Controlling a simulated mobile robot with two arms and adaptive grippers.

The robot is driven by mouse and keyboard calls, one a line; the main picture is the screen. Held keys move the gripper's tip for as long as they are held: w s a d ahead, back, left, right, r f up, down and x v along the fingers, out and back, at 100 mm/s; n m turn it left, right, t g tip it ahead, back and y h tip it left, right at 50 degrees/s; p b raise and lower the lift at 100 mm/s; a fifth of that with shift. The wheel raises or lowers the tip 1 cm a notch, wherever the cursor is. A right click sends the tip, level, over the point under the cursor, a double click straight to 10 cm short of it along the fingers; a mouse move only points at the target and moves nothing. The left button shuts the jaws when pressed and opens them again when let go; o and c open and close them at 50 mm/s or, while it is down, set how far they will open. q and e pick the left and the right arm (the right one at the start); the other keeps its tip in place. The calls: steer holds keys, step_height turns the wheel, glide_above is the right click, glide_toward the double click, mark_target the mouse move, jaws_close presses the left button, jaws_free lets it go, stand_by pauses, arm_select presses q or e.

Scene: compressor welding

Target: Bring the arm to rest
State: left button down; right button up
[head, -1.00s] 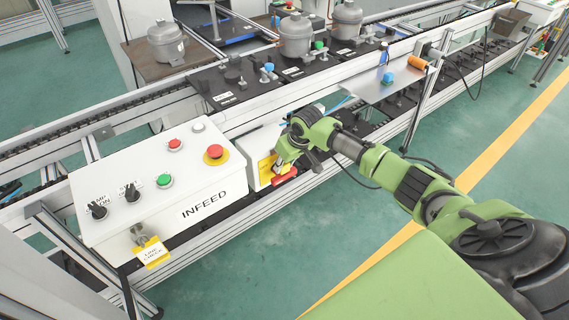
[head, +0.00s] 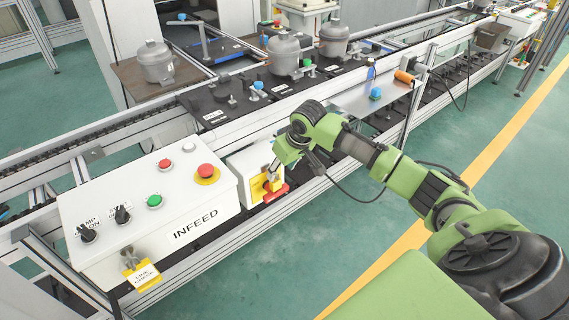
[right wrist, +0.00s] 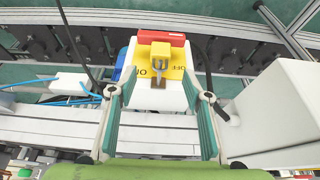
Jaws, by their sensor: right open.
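My right arm reaches in from the right in the head view. Its gripper (head: 272,178) is at the front of a small white switch box (head: 246,166) beside the INFEED panel. In the right wrist view the gripper (right wrist: 158,78) is open, its two fingers spread on either side of the box (right wrist: 150,95). Between them show a yellow ON/OFF plate (right wrist: 176,72), a red handle (right wrist: 162,38) and a small metal piece with a brown end on the plate. Nothing is clearly held. I cannot tell whether the fingers touch the box. My left gripper is out of view.
The INFEED panel (head: 150,215) with buttons and knobs stands left of the box. A yellow-edged tag (head: 144,276) hangs from its front. The conveyor (head: 215,115) with grey compressors (head: 284,54) runs behind. Aluminium rails surround the box. Green floor (head: 470,170) to the right is open.

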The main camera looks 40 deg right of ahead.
steer(key=shift+v, duration=1.8)
steer(key=s+f, duration=0.4)
steer(key=f, duration=0.8)
steer(key=s+a+f+m+h, duration=0.1)
steer(key=s+f, duration=0.3)
steer(key=f, duration=0.7)
steer(key=s+f, duration=0.4)
steer(key=f, duration=0.8)
steer(key=s+a+f+n+g, duration=0.1)
steer(key=s+a+f, duration=0.2)
steer(key=s+f, duration=0.55)
steer(key=s+a+f+g, duration=0.1)
steer(key=s+a+f, duration=0.3)
steer(key=s, duration=0.8)
steer(key=s+a+f, duration=0.3)
steer(key=s, duration=0.6)
steer(key=s+a+f+n+g, duration=0.1)
steer(key=s+a+f, duration=0.2)
steer(key=s, duration=0.6)
steer(key=shift+a+n+g+y, duration=0.15)
steer(key=shift+n+g+y, duration=0.15)
